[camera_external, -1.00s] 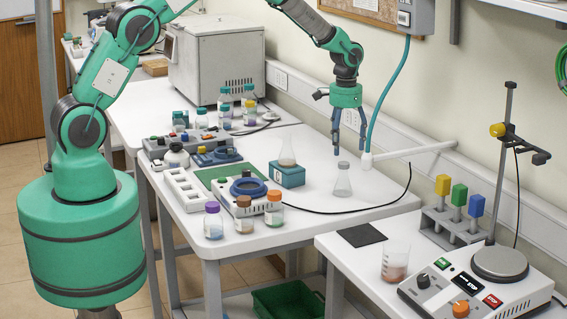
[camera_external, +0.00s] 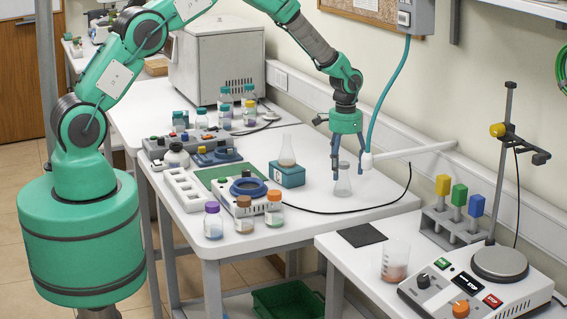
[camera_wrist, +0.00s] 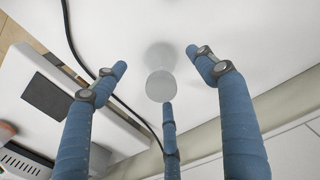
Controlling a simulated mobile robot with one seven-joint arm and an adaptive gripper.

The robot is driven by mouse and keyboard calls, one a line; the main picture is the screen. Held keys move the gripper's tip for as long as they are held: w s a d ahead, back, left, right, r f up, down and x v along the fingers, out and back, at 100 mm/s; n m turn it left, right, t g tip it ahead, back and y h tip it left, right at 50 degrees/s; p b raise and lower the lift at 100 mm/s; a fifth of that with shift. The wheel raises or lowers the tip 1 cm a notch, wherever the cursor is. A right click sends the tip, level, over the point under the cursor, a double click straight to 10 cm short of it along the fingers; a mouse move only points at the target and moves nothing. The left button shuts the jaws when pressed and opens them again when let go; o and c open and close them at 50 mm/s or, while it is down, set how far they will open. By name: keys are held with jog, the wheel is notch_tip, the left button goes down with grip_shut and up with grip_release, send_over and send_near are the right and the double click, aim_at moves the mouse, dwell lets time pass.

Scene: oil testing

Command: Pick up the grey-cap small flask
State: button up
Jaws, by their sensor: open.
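The grey-cap small flask (camera_external: 343,182) is a small clear conical flask standing upright on the white table in the external view. My gripper (camera_external: 347,170) points down around its top, with blue fingers on both sides of it. In the wrist view the flask's round grey cap (camera_wrist: 161,86) shows from above, between the spread fingers of my gripper (camera_wrist: 160,85). The fingers are open, and a gap shows between them and the cap.
A teal box (camera_external: 287,175) bearing another flask (camera_external: 287,150) stands left of the small flask. A black cable (camera_external: 330,211) curves across the table in front. A white pipe (camera_external: 415,151) runs behind on the right. Orange- and brown-capped jars (camera_external: 274,210) stand front left.

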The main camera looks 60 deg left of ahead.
aim_at(343, 182)
jog(key=shift+f, duration=0.35)
jog(key=shift+w+f, duration=0.1)
jog(key=shift+f, duration=2.4)
jog(key=shift+c, duration=0.3)
jog(key=c, duration=1.2)
